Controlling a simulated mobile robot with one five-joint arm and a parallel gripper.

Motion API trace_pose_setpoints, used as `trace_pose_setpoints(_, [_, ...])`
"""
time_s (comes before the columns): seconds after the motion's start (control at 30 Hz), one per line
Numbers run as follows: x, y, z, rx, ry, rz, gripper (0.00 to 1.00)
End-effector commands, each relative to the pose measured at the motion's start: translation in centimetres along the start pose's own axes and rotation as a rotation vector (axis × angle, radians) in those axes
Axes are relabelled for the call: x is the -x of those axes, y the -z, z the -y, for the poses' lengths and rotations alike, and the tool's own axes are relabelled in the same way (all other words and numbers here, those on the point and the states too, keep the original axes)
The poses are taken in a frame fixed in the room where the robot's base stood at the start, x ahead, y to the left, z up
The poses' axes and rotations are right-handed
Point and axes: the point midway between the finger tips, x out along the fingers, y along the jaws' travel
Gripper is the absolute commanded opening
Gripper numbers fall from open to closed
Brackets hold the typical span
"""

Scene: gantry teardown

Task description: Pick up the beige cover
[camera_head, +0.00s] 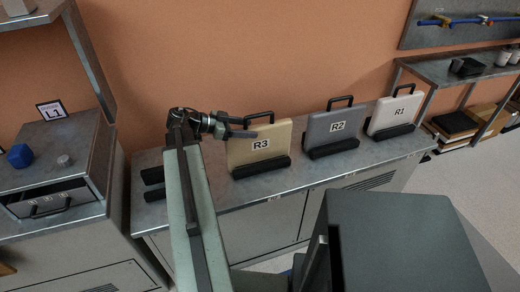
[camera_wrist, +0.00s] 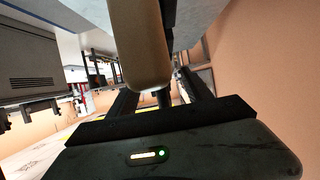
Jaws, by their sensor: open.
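The beige cover (camera_head: 250,152), a flat panel marked R3 with a black handle (camera_head: 262,115) on top, stands upright in a black holder (camera_head: 261,168) on the grey bench. My gripper (camera_head: 248,127) is at the cover's upper left corner, beside the left end of the handle. Its dark fingers are apart, and nothing is visibly held. In the wrist view, a tan rounded slab (camera_wrist: 139,45), apparently the cover's edge, fills the upper middle in front of my fingers (camera_wrist: 160,100). Whether the fingers touch the cover cannot be told.
A grey cover R2 (camera_head: 332,128) and a pale cover R1 (camera_head: 394,112) stand in holders to the right. An empty black holder (camera_head: 177,205) lies at the left of the bench. A cabinet marked L1 (camera_head: 52,150) with a blue piece (camera_head: 20,156) stands at far left.

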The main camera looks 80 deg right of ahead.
Motion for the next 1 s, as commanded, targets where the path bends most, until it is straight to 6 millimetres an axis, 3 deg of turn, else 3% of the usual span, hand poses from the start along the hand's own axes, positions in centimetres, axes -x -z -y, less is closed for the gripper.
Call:
trace_pose_setpoints(0.1, [-1.79, -0.21, -0.08, -0.001, -0.002, 0.000, 0.58])
trace_pose_setpoints(0.3, [-1.81, 0.00, -0.04, 0.000, 0.000, 0.000, 0.58])
trace_pose_setpoints(0.5, [-1.82, 0.01, -0.06, 0.000, -0.001, 0.000, 0.03])
trace_pose_setpoints(0.53, [-1.82, 0.01, -0.06, 0.000, -0.001, 0.000, 0.00])
trace_pose_setpoints(1.0, [-1.86, 0.01, -0.09, -0.001, -0.002, 0.001, 0.00])
